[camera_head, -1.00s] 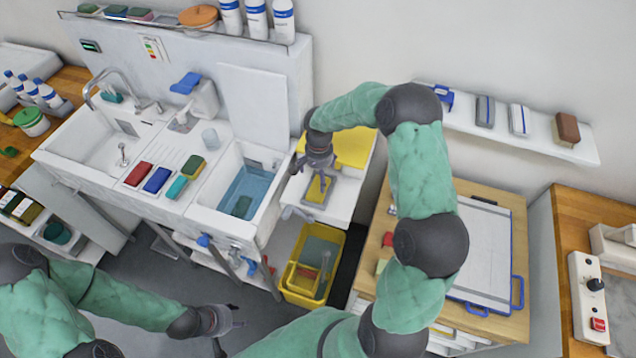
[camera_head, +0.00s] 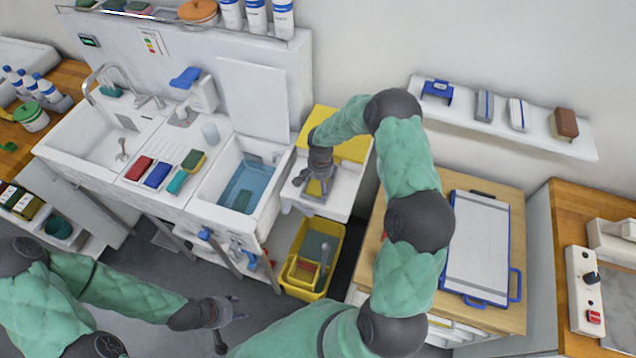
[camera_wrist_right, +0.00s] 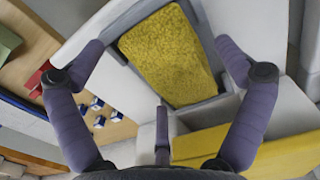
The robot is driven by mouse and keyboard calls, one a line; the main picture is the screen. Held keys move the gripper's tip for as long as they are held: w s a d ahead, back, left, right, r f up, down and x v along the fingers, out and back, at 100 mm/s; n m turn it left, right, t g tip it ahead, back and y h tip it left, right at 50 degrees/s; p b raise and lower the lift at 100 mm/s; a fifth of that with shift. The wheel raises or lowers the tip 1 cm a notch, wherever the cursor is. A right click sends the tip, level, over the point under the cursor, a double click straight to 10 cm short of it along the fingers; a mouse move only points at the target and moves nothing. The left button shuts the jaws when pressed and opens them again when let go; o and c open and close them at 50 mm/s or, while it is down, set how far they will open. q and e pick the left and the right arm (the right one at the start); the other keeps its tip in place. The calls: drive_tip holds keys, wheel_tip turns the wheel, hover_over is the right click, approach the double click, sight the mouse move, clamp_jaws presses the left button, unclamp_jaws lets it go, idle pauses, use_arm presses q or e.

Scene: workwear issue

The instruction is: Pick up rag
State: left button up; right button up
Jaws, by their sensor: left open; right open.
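A yellow, rough-textured rag (camera_wrist_right: 170,55) lies flat in a shallow grey tray (camera_wrist_right: 212,108) in the right wrist view. In the head view, the rag is mostly hidden beneath my right gripper (camera_head: 317,186), and the tray sits on the white ledge right of the sink. The right gripper is open above the rag, its fingers (camera_wrist_right: 158,45) spread to either side of it; contact cannot be told. My left gripper (camera_head: 232,316) is open and empty over the floor at the lower middle of the head view.
A water-filled basin (camera_head: 213,196) is left of the tray. A yellow bucket (camera_head: 298,284) stands below. A wooden cabinet with a white board (camera_head: 478,245) is to the right.

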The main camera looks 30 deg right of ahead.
drive_tip(key=c, duration=1.1)
